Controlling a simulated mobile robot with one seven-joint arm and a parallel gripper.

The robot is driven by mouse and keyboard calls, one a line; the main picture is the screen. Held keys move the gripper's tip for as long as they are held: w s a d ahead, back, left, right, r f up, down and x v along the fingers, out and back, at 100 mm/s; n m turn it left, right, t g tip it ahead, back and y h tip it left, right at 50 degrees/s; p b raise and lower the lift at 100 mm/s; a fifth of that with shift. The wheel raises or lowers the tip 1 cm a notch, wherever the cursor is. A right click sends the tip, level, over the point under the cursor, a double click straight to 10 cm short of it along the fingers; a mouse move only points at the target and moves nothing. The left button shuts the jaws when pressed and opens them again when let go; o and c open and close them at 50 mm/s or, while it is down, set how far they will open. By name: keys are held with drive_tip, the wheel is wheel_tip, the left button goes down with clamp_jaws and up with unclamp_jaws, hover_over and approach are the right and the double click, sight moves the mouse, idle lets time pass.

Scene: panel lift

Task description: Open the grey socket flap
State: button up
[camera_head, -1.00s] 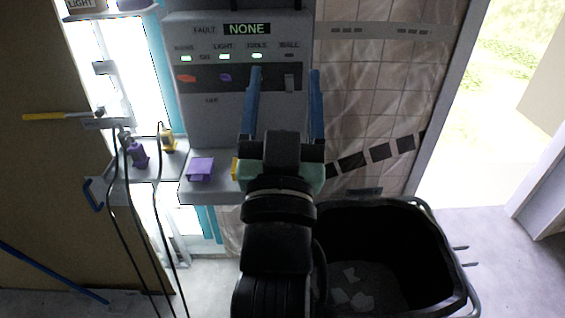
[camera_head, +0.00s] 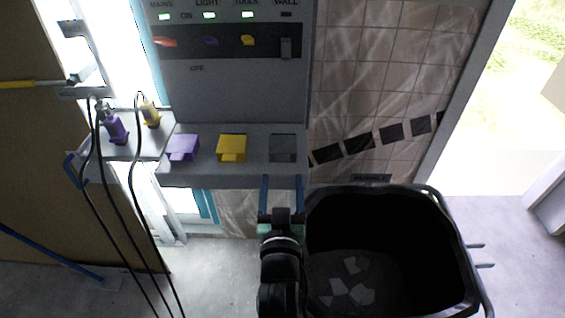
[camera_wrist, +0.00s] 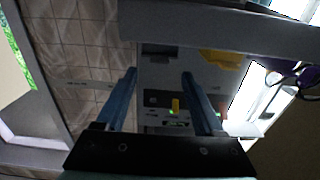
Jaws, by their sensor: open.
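The grey socket flap (camera_head: 283,148) is a grey square at the right end of the grey socket ledge (camera_head: 225,180), right of the yellow flap (camera_head: 232,147) and the purple flap (camera_head: 183,148). I cannot tell for sure how far it is raised. In the wrist view a dark grey patch, likely this flap (camera_wrist: 160,50), shows beyond and between my fingers. My gripper (camera_head: 282,182) has two blue fingers, spread apart with nothing between them. It is in front of the ledge, in line with the grey flap, and it also shows in the wrist view (camera_wrist: 158,76).
The switch panel (camera_head: 235,95) rises behind the ledge. A black tub (camera_head: 410,192) with pale scraps stands at the lower right. Purple (camera_head: 116,128) and yellow (camera_head: 150,115) plugs with hanging cables stand at the left. A tiled wall is at the right.

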sight(283, 162)
drive_tip(key=shift+w, duration=2.8)
clamp_jaws()
